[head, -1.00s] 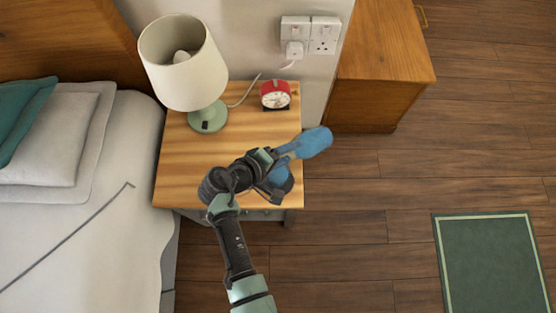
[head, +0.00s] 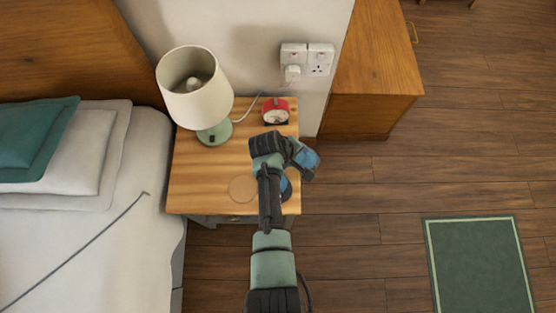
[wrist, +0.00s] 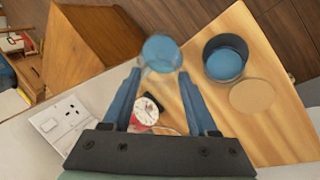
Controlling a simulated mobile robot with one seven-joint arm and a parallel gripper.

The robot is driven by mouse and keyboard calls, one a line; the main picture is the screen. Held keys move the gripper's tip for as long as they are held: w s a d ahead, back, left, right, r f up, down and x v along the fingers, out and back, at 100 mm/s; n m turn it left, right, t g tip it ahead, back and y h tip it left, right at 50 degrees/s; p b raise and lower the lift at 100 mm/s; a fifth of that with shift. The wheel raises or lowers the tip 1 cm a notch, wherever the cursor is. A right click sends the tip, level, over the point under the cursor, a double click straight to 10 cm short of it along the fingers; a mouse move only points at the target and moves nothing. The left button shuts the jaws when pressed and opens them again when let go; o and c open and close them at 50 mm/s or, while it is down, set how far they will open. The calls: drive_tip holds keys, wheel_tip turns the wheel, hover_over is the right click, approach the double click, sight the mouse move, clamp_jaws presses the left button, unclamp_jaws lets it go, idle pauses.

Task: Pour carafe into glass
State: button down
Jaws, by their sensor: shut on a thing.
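My gripper (wrist: 160,76) is shut on the clear carafe (wrist: 161,52), which has blue liquid in it and sits between the two blue fingers in the wrist view. In the head view my gripper (head: 295,152) is over the right part of the nightstand, and the blue of the carafe (head: 310,160) shows just beyond it. The glass (wrist: 226,60) stands on the nightstand right of the carafe in the wrist view. It is dark-walled with blue inside. In the head view the glass (head: 286,188) is mostly hidden behind my arm. The carafe's exact tilt is unclear.
The wooden nightstand (head: 200,185) holds a round coaster (head: 242,188), a lamp (head: 195,90) and a red alarm clock (head: 275,112). A wooden cabinet (head: 372,80) stands to the right, a bed (head: 80,235) to the left. The nightstand's front left is clear.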

drive_tip(key=shift+w+d+r+g+y+b, duration=0.2)
drive_tip(key=shift+w+d+g+y+b, duration=0.4)
drive_tip(key=shift+w+d+g+y, duration=0.4)
drive_tip(key=shift+w+d+f+y+b, duration=0.2)
drive_tip(key=shift+d+y+b, duration=0.1)
drive_tip(key=shift+b, duration=0.2)
drive_tip(key=shift+w+d+g+y+b, duration=0.35)
drive_tip(key=shift+g+y+b, duration=0.15)
drive_tip(key=shift+b, duration=0.45)
drive_tip(key=shift+d, duration=0.1)
drive_tip(key=shift+r, duration=0.15)
